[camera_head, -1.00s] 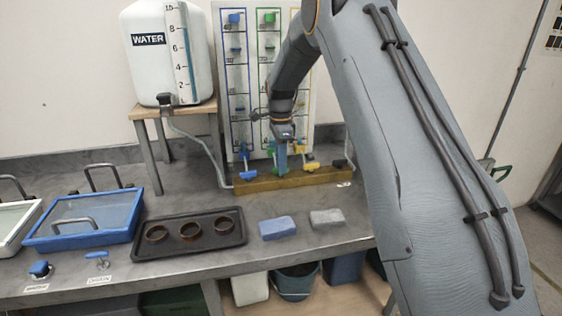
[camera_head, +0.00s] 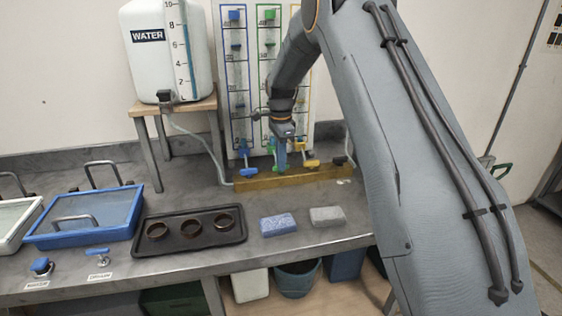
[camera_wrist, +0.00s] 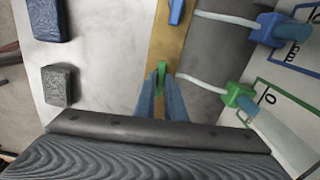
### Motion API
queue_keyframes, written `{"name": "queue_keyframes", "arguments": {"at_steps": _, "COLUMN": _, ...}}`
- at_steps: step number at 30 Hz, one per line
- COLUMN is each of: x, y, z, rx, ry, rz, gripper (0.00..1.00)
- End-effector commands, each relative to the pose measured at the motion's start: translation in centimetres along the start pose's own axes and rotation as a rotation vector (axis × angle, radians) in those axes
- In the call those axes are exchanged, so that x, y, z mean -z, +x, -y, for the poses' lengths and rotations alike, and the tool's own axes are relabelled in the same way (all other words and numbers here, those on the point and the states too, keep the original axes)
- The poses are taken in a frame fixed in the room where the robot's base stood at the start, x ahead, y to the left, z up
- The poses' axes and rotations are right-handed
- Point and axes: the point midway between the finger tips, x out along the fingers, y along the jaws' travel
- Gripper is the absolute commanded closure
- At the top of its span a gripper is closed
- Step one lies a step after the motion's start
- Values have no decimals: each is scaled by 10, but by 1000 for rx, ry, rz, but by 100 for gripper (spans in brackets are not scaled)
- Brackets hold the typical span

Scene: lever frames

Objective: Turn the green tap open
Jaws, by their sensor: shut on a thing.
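The green tap (camera_wrist: 161,78) shows in the wrist view between the two blue fingers of my gripper (camera_wrist: 160,98). My gripper is shut on its handle, and the visible green part looks roughly in line with the brass-coloured bar (camera_wrist: 168,42). In the head view my gripper (camera_head: 282,158) points down at the middle of the bar (camera_head: 262,182). There the fingers hide most of the green tap.
A blue tap (camera_head: 248,171) stands left of my gripper and a yellow tap (camera_head: 310,163) right of it, both close. The valve board (camera_head: 268,90) rises behind. A blue sponge (camera_head: 278,225), a grey sponge (camera_head: 327,216) and a black tray (camera_head: 190,248) lie in front.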

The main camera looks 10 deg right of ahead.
Motion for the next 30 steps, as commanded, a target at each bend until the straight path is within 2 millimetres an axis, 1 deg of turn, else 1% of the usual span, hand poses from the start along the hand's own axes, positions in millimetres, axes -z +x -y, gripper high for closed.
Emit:
{"name": "queue_keyframes", "arguments": {"at_steps": 8, "x": 0, "y": 0, "z": 0, "rx": 0, "ry": -200, "rz": 1, "gripper": 100}}
{"name": "queue_keyframes", "arguments": {"at_steps": 30, "x": 0, "y": -1, "z": 1, "rx": 2, "ry": -903, "rz": 0, "gripper": 100}}
